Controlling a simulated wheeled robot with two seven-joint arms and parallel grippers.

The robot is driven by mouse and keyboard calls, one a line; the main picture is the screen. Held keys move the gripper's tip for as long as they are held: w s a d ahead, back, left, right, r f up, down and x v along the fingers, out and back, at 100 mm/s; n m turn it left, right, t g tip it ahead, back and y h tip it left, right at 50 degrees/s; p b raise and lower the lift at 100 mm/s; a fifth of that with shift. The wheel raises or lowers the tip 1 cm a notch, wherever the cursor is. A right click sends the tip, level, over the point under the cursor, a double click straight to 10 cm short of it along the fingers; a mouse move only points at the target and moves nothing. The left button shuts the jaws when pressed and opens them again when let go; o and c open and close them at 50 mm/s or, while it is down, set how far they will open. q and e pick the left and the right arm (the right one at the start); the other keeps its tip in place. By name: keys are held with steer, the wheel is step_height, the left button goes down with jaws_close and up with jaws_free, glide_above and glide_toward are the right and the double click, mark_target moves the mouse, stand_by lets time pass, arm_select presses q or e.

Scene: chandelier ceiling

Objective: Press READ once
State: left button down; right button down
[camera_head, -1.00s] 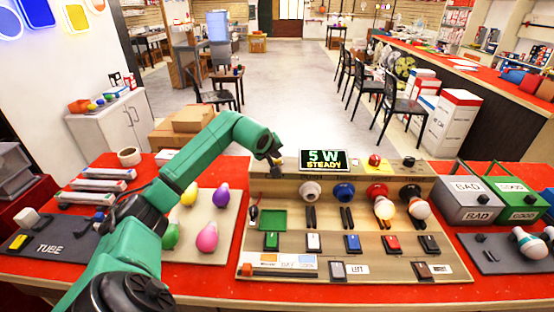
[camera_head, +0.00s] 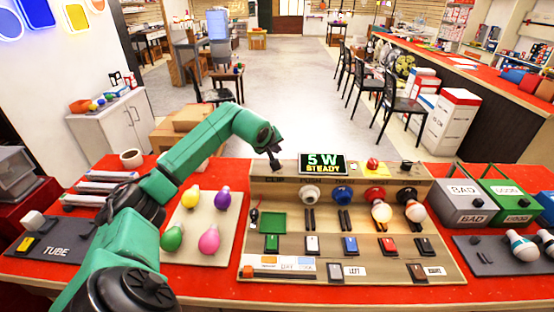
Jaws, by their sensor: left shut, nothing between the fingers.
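A wooden test board (camera_head: 440,268) stands on the red table. Its small screen (camera_head: 322,164) reads "5 W STEADY" in green and yellow. My left gripper (camera_head: 275,164) is shut and empty, fingers pointing down at the board's raised back ledge, just left of the screen. I cannot tell whether the tips touch the ledge. No READ label is legible; a button under the fingertips would be hidden. A red button (camera_head: 373,164) and a dark knob (camera_head: 406,167) sit on the ledge right of the screen. My right gripper is not in view.
Several bulb sockets line the board; a glowing bulb (camera_head: 381,212) sits in one. A tray (camera_head: 186,253) with coloured bulbs lies left of the board, under my arm. A BAD bin (camera_head: 466,207) and a GOOD bin (camera_head: 512,206) stand right.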

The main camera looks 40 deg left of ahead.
arm_select(q)
steer(key=shift+r+p, duration=0.95)
steer(key=shift+r, duration=0.65)
steer(key=shift+f, duration=0.1)
steer(key=shift+f, duration=0.1)
